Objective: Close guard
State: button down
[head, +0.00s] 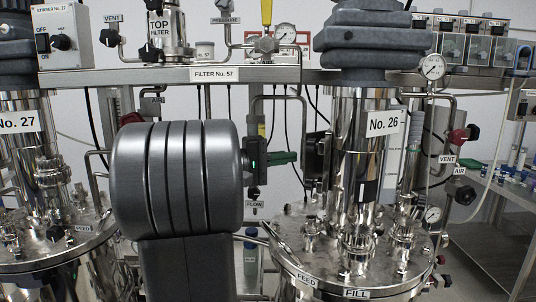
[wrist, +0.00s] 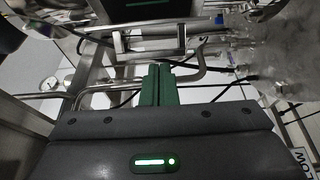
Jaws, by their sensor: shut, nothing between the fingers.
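My gripper (head: 284,158) has green fingers and points right, toward the shiny metal cylinder (head: 348,150) above the No. 26 vessel. In the wrist view the fingers of my gripper (wrist: 158,70) are together, with nothing between them. A metal bar with two pale posts (wrist: 150,45) lies beyond the fingertips there, with a visible gap. I cannot tell for sure which part is the guard. The cylinder around the No. 26 shaft may be it, and whether it is open or closed is unclear. My arm hides the area left of the gripper in the head view.
The No. 26 vessel lid (head: 345,262) carries fittings and pipes. The No. 27 vessel (head: 45,240) stands at left. A steel rail with a filter label (head: 217,74) crosses behind. Thin pipes (head: 303,105) run close around my gripper. A bench (head: 505,190) stands at right.

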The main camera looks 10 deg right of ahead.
aim_at(311, 155)
jog(key=s, duration=0.3)
jog(key=shift+d+r, duration=0.1)
jog(key=shift+d, duration=0.3)
jog(key=shift+s, duration=0.1)
